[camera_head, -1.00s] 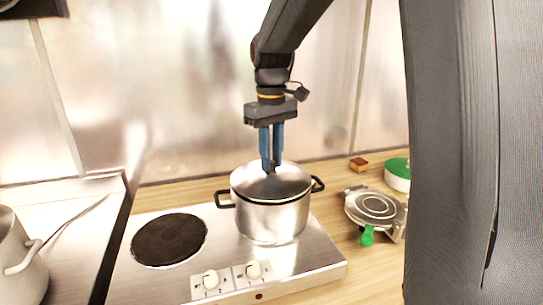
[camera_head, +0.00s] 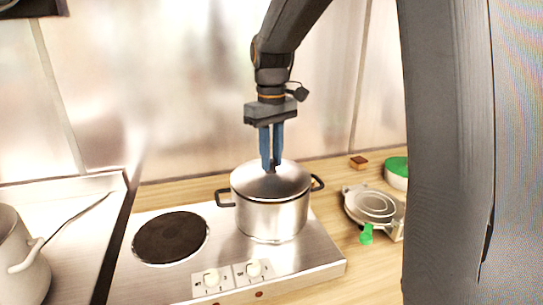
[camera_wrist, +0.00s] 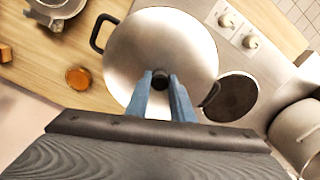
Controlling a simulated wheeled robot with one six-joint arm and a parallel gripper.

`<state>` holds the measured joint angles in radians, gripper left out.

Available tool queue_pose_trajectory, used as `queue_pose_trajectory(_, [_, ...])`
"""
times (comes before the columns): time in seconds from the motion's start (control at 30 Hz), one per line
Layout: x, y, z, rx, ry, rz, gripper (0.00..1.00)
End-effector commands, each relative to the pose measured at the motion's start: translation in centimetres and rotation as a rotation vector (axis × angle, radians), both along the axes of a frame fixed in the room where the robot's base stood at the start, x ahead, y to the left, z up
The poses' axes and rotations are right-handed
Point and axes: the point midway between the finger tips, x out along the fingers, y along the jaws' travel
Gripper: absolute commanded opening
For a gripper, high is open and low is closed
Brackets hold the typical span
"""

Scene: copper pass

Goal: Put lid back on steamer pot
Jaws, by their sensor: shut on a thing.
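The steamer pot (camera_head: 270,219) is a shiny metal pot with two black side handles. It stands on the right side of the steel two-plate hob. Its metal lid (camera_head: 252,183) lies over the pot's mouth and looks about level in the head view. The lid also fills the middle of the wrist view (camera_wrist: 165,40), with a dark knob (camera_wrist: 160,79) at its centre. My gripper (camera_head: 271,168) points straight down with blue fingers shut on the lid's knob. The fingers partly hide the knob. The pot's inside is hidden by the lid.
A bare dark hotplate (camera_head: 171,238) is left of the pot, with white knobs (camera_head: 212,281) in front. A pale pot (camera_head: 22,262) stands far left. A round metal iron with a green handle (camera_head: 371,207), a green-topped container (camera_head: 397,174) and a brown block (camera_head: 358,162) lie right.

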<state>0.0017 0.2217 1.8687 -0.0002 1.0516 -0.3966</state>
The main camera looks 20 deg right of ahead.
Motion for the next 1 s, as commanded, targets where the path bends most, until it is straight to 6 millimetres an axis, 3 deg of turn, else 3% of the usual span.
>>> queue_pose_trajectory(0.27, [0.02, 0.00, 0.00, 0.000, -0.001, 0.000, 0.00])
queue_pose_trajectory(0.3, [0.02, 0.00, 0.00, 0.000, -0.001, 0.000, 0.28])
queue_pose_trajectory(0.4, [0.02, 0.00, 0.00, 0.000, -0.001, 0.000, 0.43])
queue_pose_trajectory(0.6, [0.02, 0.00, 0.00, 0.000, -0.001, 0.000, 0.43])
queue_pose_trajectory(0.73, [0.01, 0.00, -0.02, 0.000, 0.000, 0.000, 0.62])
queue_pose_trajectory(1.0, [0.01, 0.00, 0.01, 0.000, 0.000, 0.000, 0.62])
